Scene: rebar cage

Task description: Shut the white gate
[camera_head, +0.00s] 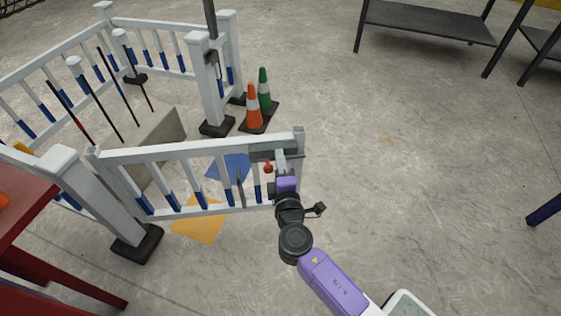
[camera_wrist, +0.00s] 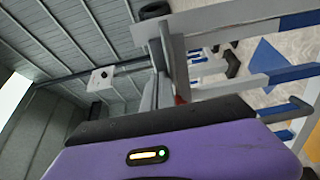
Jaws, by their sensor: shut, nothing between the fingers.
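The white gate (camera_head: 190,150) stands open. It has white rails and bars with blue lower ends, and hangs from the white hinge post (camera_head: 90,195) at the left. Its free end, with a grey plate (camera_head: 274,150) and a red knob (camera_head: 268,168), is apart from the far white post (camera_head: 211,90). My gripper (camera_head: 281,156) is shut and empty at the near face of the gate's free end. In the wrist view its fingers (camera_wrist: 163,72) are beside the white rail (camera_wrist: 235,17). I cannot tell whether they touch the gate.
An orange cone (camera_head: 253,108) and a green cone (camera_head: 265,90) stand just right of the far post. Blue (camera_head: 230,166) and yellow (camera_head: 198,220) floor patches lie near the gate. A red table (camera_head: 25,205) is at the left.

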